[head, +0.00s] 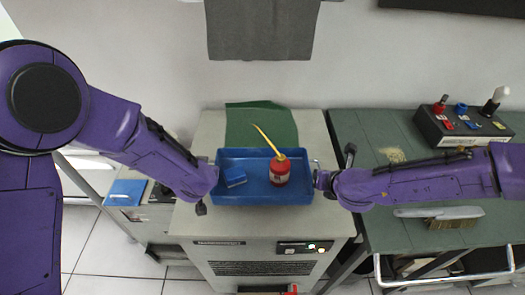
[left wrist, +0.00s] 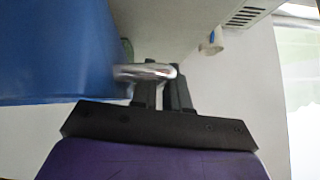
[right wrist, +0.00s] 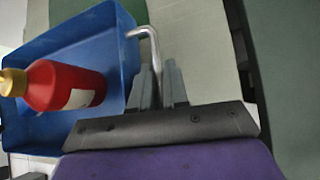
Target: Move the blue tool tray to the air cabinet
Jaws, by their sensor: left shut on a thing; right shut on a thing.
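The blue tool tray (head: 265,199) is over the top of the pale grey cabinet (head: 205,226), which has a vent and a lit panel; I cannot tell whether it touches the top. My left gripper (head: 213,175) is shut on the tray's left metal handle (left wrist: 145,72). My right gripper (head: 319,178) is shut on the right handle (right wrist: 150,42). The tray (right wrist: 95,40) and bottle (right wrist: 65,87) also show in the right wrist view.
A green cloth (head: 260,127) lies on the cabinet behind the tray. At the right, a green bench (head: 375,130) carries a black box with knobs (head: 460,128) and a brush (head: 440,214). A low stand with a blue item (head: 126,192) is at the left.

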